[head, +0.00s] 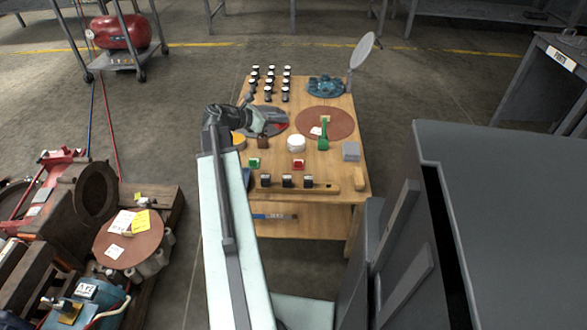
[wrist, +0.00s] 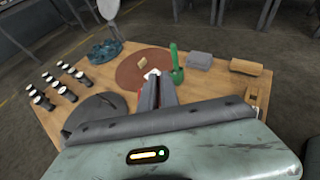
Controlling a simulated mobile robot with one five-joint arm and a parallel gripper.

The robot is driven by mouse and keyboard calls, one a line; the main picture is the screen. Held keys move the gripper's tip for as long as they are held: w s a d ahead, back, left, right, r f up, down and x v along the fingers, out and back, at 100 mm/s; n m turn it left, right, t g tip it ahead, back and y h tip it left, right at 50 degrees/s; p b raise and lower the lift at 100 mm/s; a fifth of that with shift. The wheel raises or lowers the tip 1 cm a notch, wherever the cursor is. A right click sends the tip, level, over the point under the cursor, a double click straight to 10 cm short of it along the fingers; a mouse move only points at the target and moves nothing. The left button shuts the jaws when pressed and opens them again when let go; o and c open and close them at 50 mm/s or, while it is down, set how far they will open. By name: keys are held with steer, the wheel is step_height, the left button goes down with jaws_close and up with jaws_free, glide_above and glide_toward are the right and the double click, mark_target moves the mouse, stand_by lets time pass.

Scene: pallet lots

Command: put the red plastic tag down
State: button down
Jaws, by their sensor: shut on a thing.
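My gripper (head: 275,126) reaches over the wooden table, above or near a dark grey disc (head: 262,113). It is shut on the red plastic tag (head: 282,125), which shows as a small red patch at the fingertips in the head view. In the wrist view my gripper (wrist: 155,88) points toward the red-brown disc, and only a thin red edge of the tag (wrist: 139,98) shows beside the fingers. The fingers hide most of the tag. I cannot tell whether it touches the disc below.
The wooden table (head: 225,185) also holds a red-brown disc (head: 340,122), a green upright piece (head: 323,135), a white round piece (head: 296,144), a grey block (head: 351,151) and several black pieces with white tops (head: 270,84). A grey cabinet (head: 510,190) stands close at right.

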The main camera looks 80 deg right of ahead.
steer(key=n+t+b, duration=0.1)
steer(key=b, duration=0.2)
glide_above(277, 159)
step_height(277, 159, down, 6)
steer(key=shift+h+b, duration=0.3)
steer(key=shift+h, duration=0.3)
step_height(277, 159, down, 10)
steer(key=b, duration=1)
steer(key=shift+f, duration=0.25)
steer(key=shift+r, duration=0.25)
steer(key=shift+f, duration=0.25)
steer(key=c, duration=1.6)
jaws_free()
steer(key=shift+r, duration=0.1)
steer(key=shift+r, duration=0.1)
